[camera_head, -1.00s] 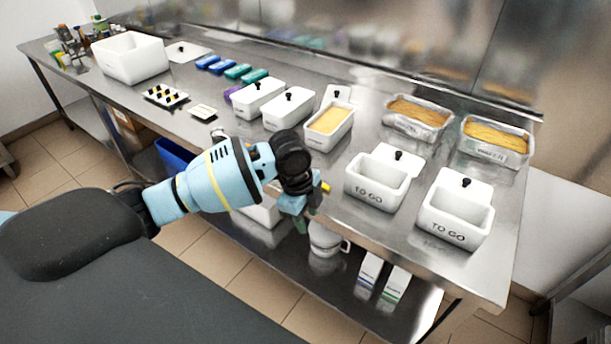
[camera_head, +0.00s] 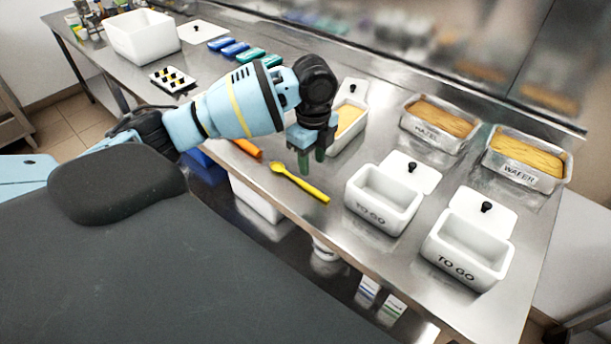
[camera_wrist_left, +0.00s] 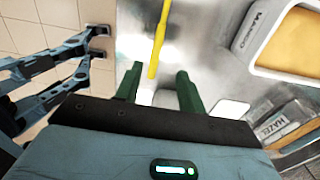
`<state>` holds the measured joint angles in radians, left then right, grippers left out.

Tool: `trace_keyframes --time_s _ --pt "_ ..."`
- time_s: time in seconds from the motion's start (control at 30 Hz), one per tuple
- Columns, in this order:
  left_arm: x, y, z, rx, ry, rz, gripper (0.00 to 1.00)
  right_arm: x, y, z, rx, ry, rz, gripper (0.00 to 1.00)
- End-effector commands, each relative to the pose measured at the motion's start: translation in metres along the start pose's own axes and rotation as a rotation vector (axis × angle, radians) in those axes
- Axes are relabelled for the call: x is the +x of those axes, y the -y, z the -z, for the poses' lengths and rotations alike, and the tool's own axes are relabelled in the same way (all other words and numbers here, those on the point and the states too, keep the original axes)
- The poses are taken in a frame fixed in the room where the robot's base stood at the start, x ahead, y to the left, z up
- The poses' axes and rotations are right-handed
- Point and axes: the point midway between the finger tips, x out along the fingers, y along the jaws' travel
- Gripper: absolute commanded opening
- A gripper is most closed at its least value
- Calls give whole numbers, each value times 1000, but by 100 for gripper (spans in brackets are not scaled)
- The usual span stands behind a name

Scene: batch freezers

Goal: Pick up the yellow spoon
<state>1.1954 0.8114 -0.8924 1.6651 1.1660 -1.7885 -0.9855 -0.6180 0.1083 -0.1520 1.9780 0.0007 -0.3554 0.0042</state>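The yellow spoon (camera_head: 300,184) lies on the metal worktop near its front edge, left of the TO GO tubs. In the left wrist view the spoon (camera_wrist_left: 157,45) runs lengthwise, one end between and just beyond the green fingertips. My left gripper (camera_head: 311,163) is above the worktop, just behind the spoon. Its two fingers stand apart, with nothing between them, in the left wrist view (camera_wrist_left: 158,88). I cannot tell the exact height above the spoon.
An orange utensil (camera_head: 247,148) lies left of the spoon, partly near my arm. Two white TO GO tubs (camera_head: 377,217) (camera_head: 458,262) stand to the right. Metal trays labelled HAZEL (camera_head: 427,137) and WAFER (camera_head: 514,175) stand behind. A white tub with yellow contents (camera_head: 357,108) is behind my gripper.

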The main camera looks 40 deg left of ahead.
Motion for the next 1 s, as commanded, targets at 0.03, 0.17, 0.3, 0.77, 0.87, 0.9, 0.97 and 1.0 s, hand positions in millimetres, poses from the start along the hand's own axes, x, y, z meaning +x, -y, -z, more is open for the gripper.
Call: trace_keyframes --time_s 0.03,0.17,0.3,0.77,0.87,0.9,0.97,1.0 --pt "7 -1 0 0 0 -4 39 -1 0 -4 0 7 1 42" --pt "20 -1 0 -1 -1 -4 39 -1 0 -6 -3 12 1 42" --pt "23 -1 1 -1 -1 0 39 0 -2 -4 -10 8 1 42" --pt "71 -7 6 -1 0 -1 39 1 -3 0 -15 -1 1 42" --pt "74 -6 6 -1 0 1 39 1 -3 0 -14 -1 1 42" --pt "74 -6 6 -1 0 2 39 1 -3 0 -13 -1 1 42" --pt "74 -6 6 0 0 2 39 1 -3 1 -11 -1 1 42" --pt "74 -6 6 0 0 2 39 1 -2 1 -10 -2 1 42"
